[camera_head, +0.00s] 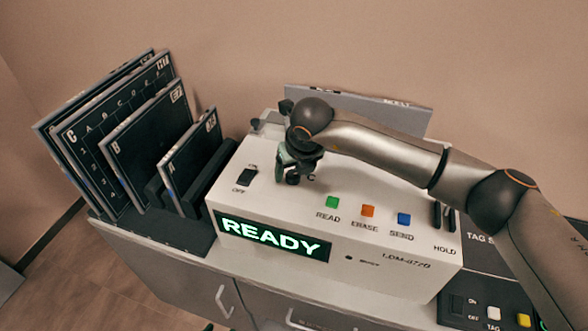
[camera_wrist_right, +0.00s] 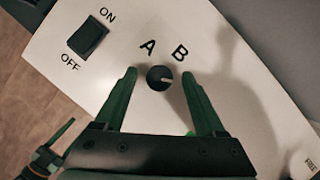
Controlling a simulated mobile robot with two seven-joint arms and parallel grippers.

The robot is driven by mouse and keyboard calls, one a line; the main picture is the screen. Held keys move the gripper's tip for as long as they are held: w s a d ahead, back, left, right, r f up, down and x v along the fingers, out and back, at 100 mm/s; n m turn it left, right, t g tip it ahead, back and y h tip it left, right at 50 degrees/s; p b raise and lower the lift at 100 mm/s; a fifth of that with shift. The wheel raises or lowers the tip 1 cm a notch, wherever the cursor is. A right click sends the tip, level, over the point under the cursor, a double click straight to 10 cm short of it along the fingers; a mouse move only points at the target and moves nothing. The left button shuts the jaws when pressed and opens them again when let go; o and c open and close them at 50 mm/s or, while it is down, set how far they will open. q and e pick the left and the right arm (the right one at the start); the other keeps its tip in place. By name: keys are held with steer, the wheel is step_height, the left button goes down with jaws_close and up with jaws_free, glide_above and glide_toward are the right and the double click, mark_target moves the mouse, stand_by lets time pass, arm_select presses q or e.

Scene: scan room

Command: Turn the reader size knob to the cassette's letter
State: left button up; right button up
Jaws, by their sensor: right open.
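The size knob (camera_wrist_right: 160,78) is a round dark dial on the reader's white top, with a light pointer mark toward the right in the right wrist view. The letters A (camera_wrist_right: 148,48) and B (camera_wrist_right: 180,53) are printed beside it. In the head view a C (camera_head: 311,177) shows near my right gripper (camera_head: 287,176), which hides the knob's surroundings. My right gripper's green fingers (camera_wrist_right: 160,74) are open, one on each side of the knob, with gaps visible. The reader (camera_head: 350,238) displays READY. Cassettes lettered C (camera_head: 85,150), B (camera_head: 150,140) and A (camera_head: 190,160) stand in the rack.
A grey panel (camera_head: 360,108) stands behind the reader; its lettering is partly hidden. The ON/OFF switch (camera_head: 246,176) is left of my right gripper. Green, orange and blue buttons lie to its right. A green tip, likely my left gripper, shows at the head view's bottom edge.

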steer(key=shift+c, duration=0.4)
jaws_close()
steer(key=n+b, duration=0.1)
steer(key=n+y+b, duration=0.1)
steer(key=b, duration=0.1)
steer(key=shift+w+d+f+n+g, duration=0.1)
steer(key=shift+f+n+g, duration=0.1)
steer(key=shift+n+g, duration=0.1)
steer(key=n+b, duration=0.2)
steer(key=shift+r+n+g+y, duration=0.1)
steer(key=shift+n+g+y, duration=0.2)
steer(key=shift+y, duration=0.1)
steer(key=n+b, duration=0.1)
steer(key=n, duration=0.1)
steer(key=shift+n+g+y+b, duration=0.3)
steer(key=shift+g+b, duration=0.05)
steer(key=shift+g, duration=0.05)
steer(key=shift+w+r+n+g+b, duration=0.15)
steer(key=shift+n+g, duration=0.2)
steer(key=shift+n, duration=0.6)
steer(key=shift+n+g+b, duration=0.15)
steer(key=shift+n+g, duration=0.2)
steer(key=shift+n, duration=0.6)
steer(key=shift+d+y, duration=0.1)
steer(key=shift+y, duration=0.2)
